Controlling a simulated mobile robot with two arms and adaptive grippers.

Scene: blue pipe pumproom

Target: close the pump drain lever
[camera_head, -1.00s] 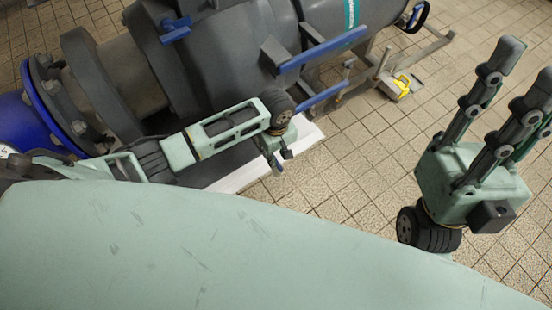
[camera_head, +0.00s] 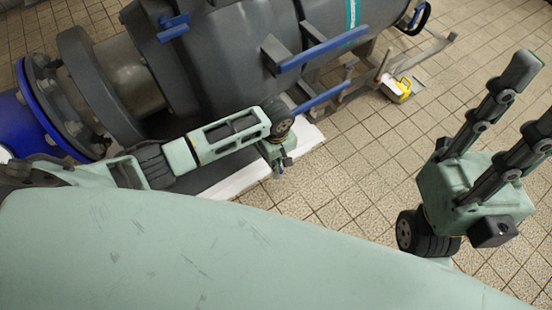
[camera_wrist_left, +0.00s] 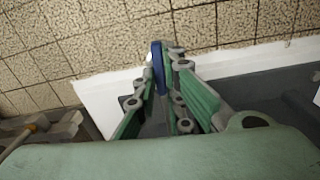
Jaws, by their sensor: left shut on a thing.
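My left gripper (camera_head: 279,158) hangs from the wrist beside the pump, above the white plinth edge. In the left wrist view my left gripper (camera_wrist_left: 160,75) is shut on a blue lever (camera_wrist_left: 157,67), whose upper part shows between the fingertips. I take it as the pump drain lever; its base is hidden by the fingers, and I cannot tell its exact angle. My right gripper (camera_head: 534,95) is raised at the right, fingers pointing up and apart, open and empty.
The dark grey pump body (camera_head: 222,60) fills the back left. A long blue bar (camera_head: 323,48) and a lower blue bar (camera_head: 325,96) stick out near my left wrist. The tiled floor (camera_head: 350,165) between my arms is clear.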

